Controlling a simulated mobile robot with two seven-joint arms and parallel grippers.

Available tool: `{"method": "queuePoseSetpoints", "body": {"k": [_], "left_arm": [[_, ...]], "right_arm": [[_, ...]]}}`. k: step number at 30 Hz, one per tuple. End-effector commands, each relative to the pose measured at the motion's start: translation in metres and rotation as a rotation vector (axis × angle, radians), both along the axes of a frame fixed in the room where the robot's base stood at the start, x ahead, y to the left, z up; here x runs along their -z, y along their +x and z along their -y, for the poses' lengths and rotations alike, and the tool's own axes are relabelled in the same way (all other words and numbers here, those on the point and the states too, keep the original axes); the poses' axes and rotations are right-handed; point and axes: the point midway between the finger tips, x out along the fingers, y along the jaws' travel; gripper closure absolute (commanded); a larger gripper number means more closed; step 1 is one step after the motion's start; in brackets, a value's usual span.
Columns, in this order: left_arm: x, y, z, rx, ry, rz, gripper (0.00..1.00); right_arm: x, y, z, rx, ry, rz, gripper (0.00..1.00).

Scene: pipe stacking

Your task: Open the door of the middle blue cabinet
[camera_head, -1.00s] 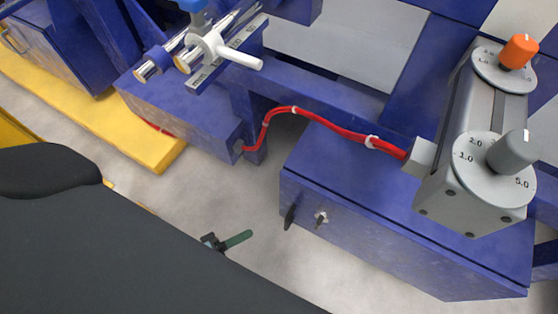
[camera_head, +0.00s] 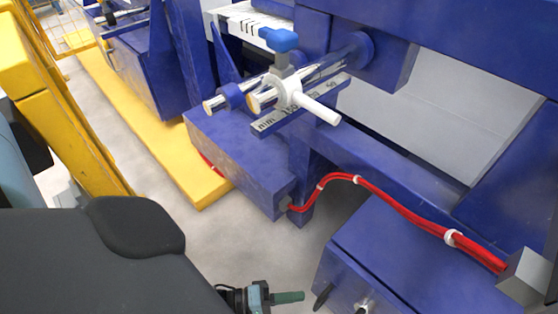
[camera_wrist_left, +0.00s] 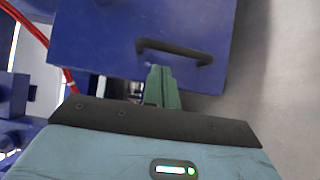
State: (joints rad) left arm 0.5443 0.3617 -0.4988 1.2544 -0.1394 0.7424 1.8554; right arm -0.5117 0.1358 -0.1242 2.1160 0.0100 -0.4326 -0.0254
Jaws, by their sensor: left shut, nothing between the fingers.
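The blue cabinet (camera_head: 395,255) stands at the lower right of the head view, partly cut off by the bottom edge. Its door (camera_head: 342,287) has a dark handle (camera_head: 323,296) and a small lock (camera_head: 362,307). The door appears shut. My left gripper (camera_head: 303,295) is shut and empty, its green fingers just left of the handle. In the left wrist view the fingers (camera_wrist_left: 162,83) are together just below the black handle (camera_wrist_left: 175,50) on the blue door (camera_wrist_left: 105,35). I cannot tell whether they touch it. My right gripper is not in view.
A red cable (camera_head: 400,208) runs above the cabinet to a grey box (camera_head: 530,277). A yellow base (camera_head: 150,120) and yellow structure (camera_head: 75,135) lie left. Grey floor (camera_head: 240,235) is free before the cabinet.

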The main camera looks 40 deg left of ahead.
Motion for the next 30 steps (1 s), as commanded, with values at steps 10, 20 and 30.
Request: {"method": "queuePoseSetpoints", "body": {"k": [10,20,30], "left_arm": [[0.001,0.028,0.023,0.001,0.001,0.001,1.00],[0.000,0.030,0.024,0.000,0.000,0.000,1.00],[0.000,0.031,0.025,0.000,0.001,0.000,1.00]], "right_arm": [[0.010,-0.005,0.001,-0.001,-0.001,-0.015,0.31],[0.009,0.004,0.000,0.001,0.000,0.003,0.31],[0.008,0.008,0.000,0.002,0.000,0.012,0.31]]}}
